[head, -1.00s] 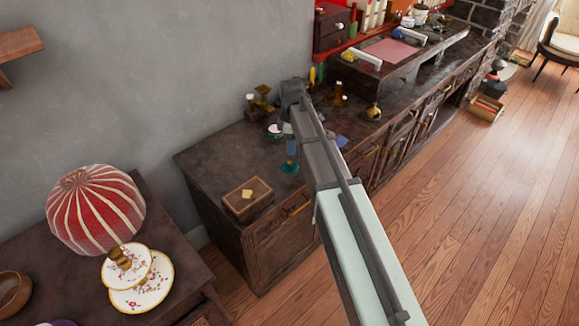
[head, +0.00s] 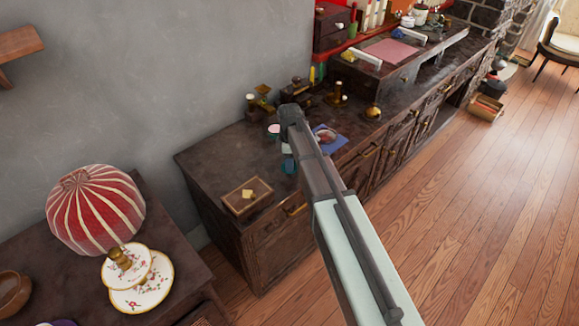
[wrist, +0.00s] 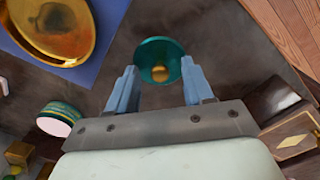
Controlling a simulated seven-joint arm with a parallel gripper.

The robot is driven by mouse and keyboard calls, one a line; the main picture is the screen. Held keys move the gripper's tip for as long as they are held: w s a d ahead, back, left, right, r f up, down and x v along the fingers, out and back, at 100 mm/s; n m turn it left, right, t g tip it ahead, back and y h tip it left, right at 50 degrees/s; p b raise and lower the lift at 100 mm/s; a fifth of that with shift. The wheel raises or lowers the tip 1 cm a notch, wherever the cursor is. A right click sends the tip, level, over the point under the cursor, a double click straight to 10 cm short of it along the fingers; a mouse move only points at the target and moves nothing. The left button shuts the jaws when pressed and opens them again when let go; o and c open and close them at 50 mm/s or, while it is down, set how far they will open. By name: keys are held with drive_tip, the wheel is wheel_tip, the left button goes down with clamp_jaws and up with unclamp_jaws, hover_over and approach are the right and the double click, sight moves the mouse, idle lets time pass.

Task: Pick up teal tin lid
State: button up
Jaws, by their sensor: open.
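The teal tin lid (wrist: 150,50), a round disc with a gold knob, lies on the dark cabinet top in the wrist view. My gripper (wrist: 159,68) is open, with one blue finger on each side of the lid's near half. Nothing is held, and I cannot tell whether the fingers touch the lid. In the head view the lid (head: 289,167) shows only partly, beside and below my wrist, which hides much of the gripper.
A round tin (wrist: 60,120) with green and gold bands stands at left in the wrist view. A gold dish (wrist: 62,28) lies on a blue mat (wrist: 100,60). A wooden box (head: 247,196) stands close by. Brass items (head: 262,97) stand along the wall.

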drive_tip(key=shift+c, duration=0.5)
clamp_jaws()
wheel_tip(320, 180, up, 9)
drive_tip(key=w+a, duration=0.3)
drive_tip(key=w, duration=0.6)
drive_tip(key=w+a, duration=0.3)
drive_tip(key=w, duration=0.6)
drive_tip(key=shift+w+a+r, duration=0.25)
drive_tip(key=shift+w+r, duration=0.05)
drive_tip(key=shift+r, duration=0.15)
